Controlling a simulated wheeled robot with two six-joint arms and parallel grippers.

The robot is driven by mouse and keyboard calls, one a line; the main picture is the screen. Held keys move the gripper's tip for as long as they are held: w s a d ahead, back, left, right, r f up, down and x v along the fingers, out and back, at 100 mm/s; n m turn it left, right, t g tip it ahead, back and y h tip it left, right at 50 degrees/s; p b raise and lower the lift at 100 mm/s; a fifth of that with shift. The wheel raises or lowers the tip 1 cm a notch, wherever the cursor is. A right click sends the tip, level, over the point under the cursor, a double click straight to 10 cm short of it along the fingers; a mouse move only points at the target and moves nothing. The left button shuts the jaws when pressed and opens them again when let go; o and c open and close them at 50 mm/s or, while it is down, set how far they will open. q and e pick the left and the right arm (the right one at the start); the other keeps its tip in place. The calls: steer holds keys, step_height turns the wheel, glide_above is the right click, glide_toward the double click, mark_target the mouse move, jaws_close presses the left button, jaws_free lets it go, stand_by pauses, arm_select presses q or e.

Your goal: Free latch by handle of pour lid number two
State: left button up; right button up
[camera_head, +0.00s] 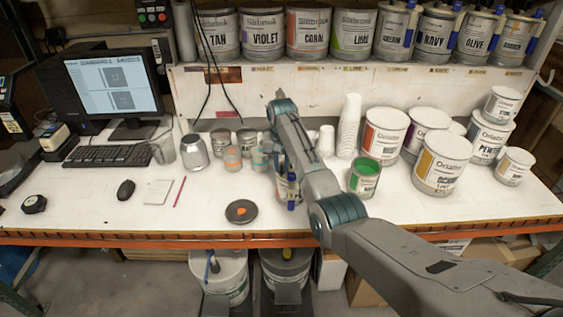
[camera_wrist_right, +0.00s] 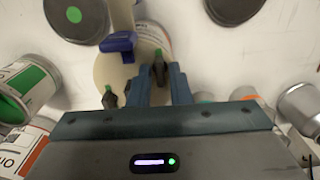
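A small can (camera_head: 291,201) with a blue-handled pour lid stands on the bench in the head view, mostly hidden by my right arm. In the right wrist view its round beige lid (camera_wrist_right: 113,72) is seen from above, with a blue part (camera_wrist_right: 118,42), one black latch handle (camera_wrist_right: 158,68) and another black latch handle (camera_wrist_right: 110,97). My right gripper (camera_wrist_right: 158,76) has its two fingers on either side of the first handle. Contact cannot be told. My right gripper is hidden in the head view, and my left gripper is out of view.
A green-topped can (camera_head: 365,177) and larger paint cans (camera_head: 439,172) stand to the right. Small tins (camera_head: 233,157) and a dark round lid (camera_head: 241,211) lie to the left. Pour-lidded cans (camera_head: 436,32) line the shelf above. The bench front near the mouse (camera_head: 125,189) has room.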

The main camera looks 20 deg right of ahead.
steer(key=shift+c, duration=0.3)
steer(key=shift+f, duration=0.1)
jaws_close()
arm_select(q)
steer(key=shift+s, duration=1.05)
